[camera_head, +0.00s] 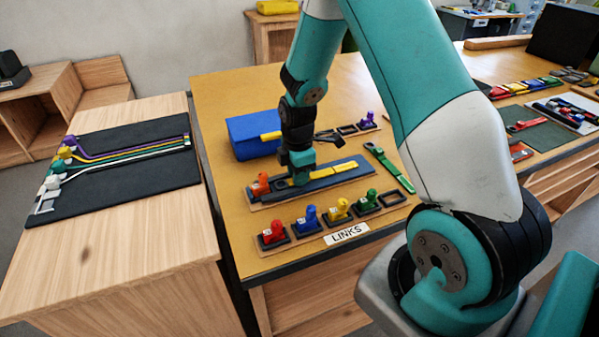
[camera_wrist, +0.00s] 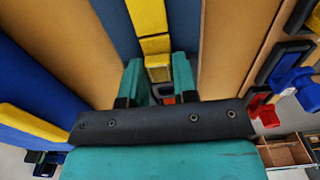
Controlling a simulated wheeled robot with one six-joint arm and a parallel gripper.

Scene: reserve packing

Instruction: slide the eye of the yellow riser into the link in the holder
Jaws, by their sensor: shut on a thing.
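The yellow riser (camera_head: 335,170) lies lengthwise along a dark blue strip on a wooden board. In the wrist view the yellow riser (camera_wrist: 150,20) runs from the top edge down to my gripper (camera_wrist: 158,66), its near end between the two teal fingers. My gripper (camera_head: 298,178) is shut on that end, low over the strip. An orange piece (camera_head: 260,186) stands at the left end of the board, just left of my gripper, apparently at the holder. A little orange-red (camera_wrist: 168,100) shows beyond the fingers in the wrist view. The riser's eye and the link are hidden or too small to tell.
In front, a rack labelled LINKS (camera_head: 346,234) holds red, blue, yellow and green pieces. A blue case (camera_head: 252,136) with a yellow strip stands behind. A green strap (camera_head: 388,168) lies right of the board. Several coloured straps lie on a black mat (camera_head: 130,185) at left.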

